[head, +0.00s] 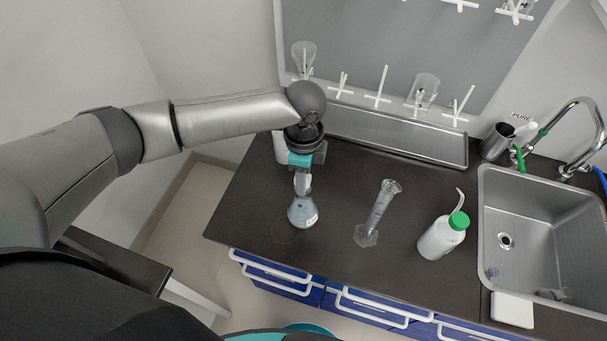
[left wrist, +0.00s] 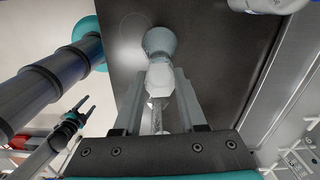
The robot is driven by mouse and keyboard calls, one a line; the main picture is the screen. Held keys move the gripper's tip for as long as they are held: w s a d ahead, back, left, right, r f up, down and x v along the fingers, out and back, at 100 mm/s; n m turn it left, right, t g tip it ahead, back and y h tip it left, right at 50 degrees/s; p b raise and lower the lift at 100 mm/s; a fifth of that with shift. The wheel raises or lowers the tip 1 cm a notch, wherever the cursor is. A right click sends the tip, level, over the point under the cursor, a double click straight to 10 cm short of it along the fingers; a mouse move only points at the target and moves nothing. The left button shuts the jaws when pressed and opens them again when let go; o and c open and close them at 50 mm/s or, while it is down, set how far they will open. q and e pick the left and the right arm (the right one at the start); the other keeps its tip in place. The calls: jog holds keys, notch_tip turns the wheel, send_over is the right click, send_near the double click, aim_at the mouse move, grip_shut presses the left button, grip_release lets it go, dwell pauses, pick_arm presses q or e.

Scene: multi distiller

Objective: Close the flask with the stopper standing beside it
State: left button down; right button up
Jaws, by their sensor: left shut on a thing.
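The flask (head: 303,214), clear with pale blue contents, stands upright on the dark bench. In the left wrist view the flask (left wrist: 160,42) shows beyond my fingertips. My left gripper (head: 302,184) points down directly above the flask. In its own view, my left gripper (left wrist: 160,92) is shut on a pale, faceted stopper (left wrist: 160,78), which lines up with the flask. I cannot tell whether the stopper is seated in the neck or just above it. My right gripper (left wrist: 86,107) shows small at the left of the wrist view, with its fingers apart and empty.
A graduated cylinder (head: 379,212) stands right of the flask. Farther right are a green-capped wash bottle (head: 442,236) and a sink (head: 540,235). A white container (head: 279,148) is partly hidden behind my left gripper. A faint circle (head: 284,230) marks the bench beside the flask.

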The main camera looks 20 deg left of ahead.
pick_arm(q)
jog(key=shift+f, duration=0.55)
jog(key=shift+c, duration=1.9)
grip_release()
jog(key=shift+r, duration=0.1)
notch_tip(320, 180, up, 15)
